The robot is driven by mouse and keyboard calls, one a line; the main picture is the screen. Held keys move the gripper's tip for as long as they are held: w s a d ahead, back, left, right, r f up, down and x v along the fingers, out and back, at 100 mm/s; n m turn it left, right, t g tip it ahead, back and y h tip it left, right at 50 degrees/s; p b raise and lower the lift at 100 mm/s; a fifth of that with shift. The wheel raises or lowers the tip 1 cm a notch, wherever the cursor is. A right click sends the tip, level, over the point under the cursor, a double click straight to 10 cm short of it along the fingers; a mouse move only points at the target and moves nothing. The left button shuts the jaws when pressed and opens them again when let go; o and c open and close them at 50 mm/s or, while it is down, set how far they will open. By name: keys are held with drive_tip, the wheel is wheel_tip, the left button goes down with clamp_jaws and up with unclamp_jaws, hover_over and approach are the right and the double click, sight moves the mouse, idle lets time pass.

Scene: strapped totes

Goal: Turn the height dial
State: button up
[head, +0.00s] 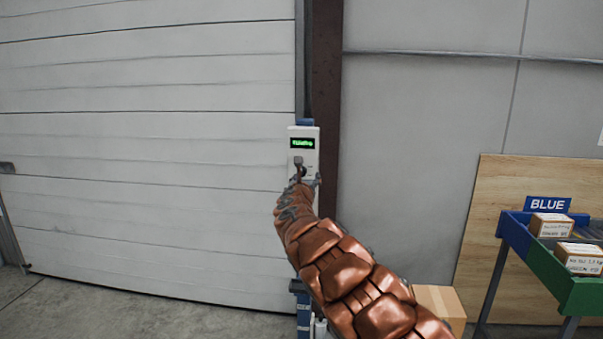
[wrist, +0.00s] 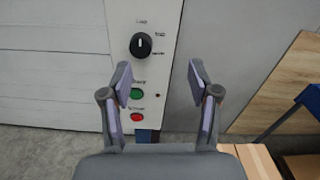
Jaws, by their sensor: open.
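A black dial (wrist: 141,45) with a white pointer mark sits on a white control panel (wrist: 170,20); the mark points roughly straight up. Small labels around the dial are too blurred to read. Below it are a green button (wrist: 137,93) and a red button (wrist: 137,117). My gripper (wrist: 159,75) is open and empty in front of the panel; its fingertips are lower than the dial, which lies left of the middle between them. In the head view the panel (head: 293,132) has a lit green display (head: 302,143), and my gripper (head: 305,170) covers much of its lower part, dial included.
A white sectional door (head: 150,150) fills the left. A dark brown post (head: 327,80) stands right of the panel. A cardboard box (head: 440,300) is on the floor at lower right. A green and blue bench (head: 570,290) with small boxes stands farther right by a wooden board (head: 480,210).

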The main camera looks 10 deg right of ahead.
sight(302, 172)
drive_tip(key=w, duration=0.1)
drive_tip(key=w+a+p, duration=0.1)
drive_tip(key=w+f+n+y, duration=0.1)
drive_tip(key=shift+w+a+p, duration=0.2)
drive_tip(key=shift+w+p, duration=0.05)
drive_tip(key=shift+p, duration=0.1)
drive_tip(key=shift+p+x, duration=0.85)
drive_tip(key=shift+x, duration=0.45)
drive_tip(key=shift+p+x, duration=0.9)
drive_tip(key=shift+x, duration=0.3)
drive_tip(key=shift+w, duration=0.1)
drive_tip(key=shift+c, duration=0.2)
